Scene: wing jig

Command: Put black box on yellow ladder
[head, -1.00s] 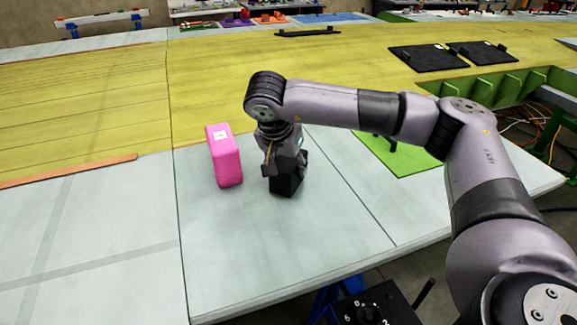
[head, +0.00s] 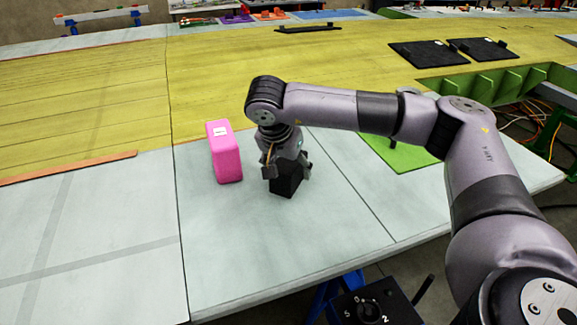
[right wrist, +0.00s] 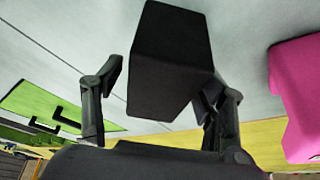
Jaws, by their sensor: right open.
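The black box (head: 286,182) stands upright on the pale grey table, and it also shows large in the right wrist view (right wrist: 170,62). My right gripper (head: 287,172) is above the box with its fingers apart, one on each side. In the right wrist view, the left finger is clear of the box, and the right finger is close to it; I cannot tell whether it touches. A broad yellow surface (head: 300,70) crosses the table behind, but I cannot make out a ladder shape. My left gripper is not in view.
A pink box (head: 223,152) stands just left of the black box, close to the gripper. A green plate (head: 398,153) lies to the right. Black flat pieces (head: 428,54) lie on the yellow surface at the back right. The table front is clear.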

